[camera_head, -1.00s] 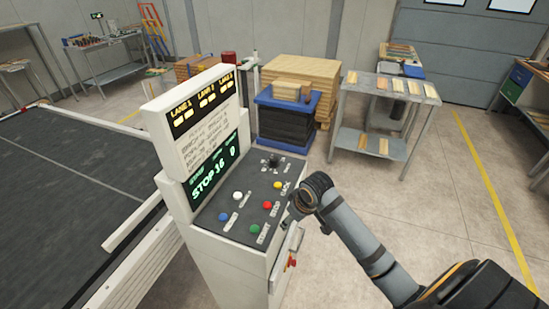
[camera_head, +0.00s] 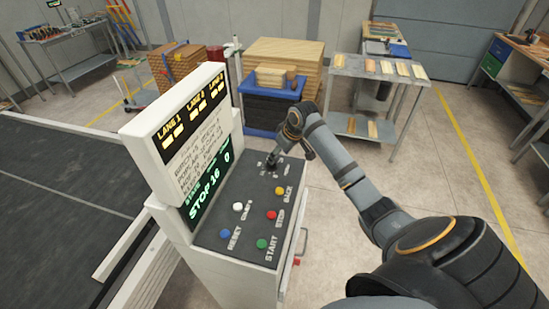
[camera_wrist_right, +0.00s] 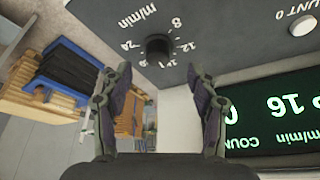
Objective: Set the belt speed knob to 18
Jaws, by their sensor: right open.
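The belt speed knob (camera_wrist_right: 158,47) is a black round knob on the dark console panel (camera_wrist_right: 230,35), ringed by white numbers and m/min lettering in the right wrist view. My right gripper (camera_wrist_right: 157,70) is open, its two fingers apart on either side of the knob's line, with the knob just beyond the tips. Contact with it does not show. In the head view my right gripper (camera_head: 268,163) is over the far end of the panel and hides the knob. The green display (camera_head: 208,189) reads STOP, 16 and 0. My left gripper is not in view.
Blue, white, green, red and yellow buttons (camera_head: 279,191) sit on the panel nearer the front. The upright sign with lane labels (camera_head: 190,120) borders the panel on the left. A conveyor belt (camera_head: 60,200) lies left; stacked boards (camera_head: 285,60) stand behind.

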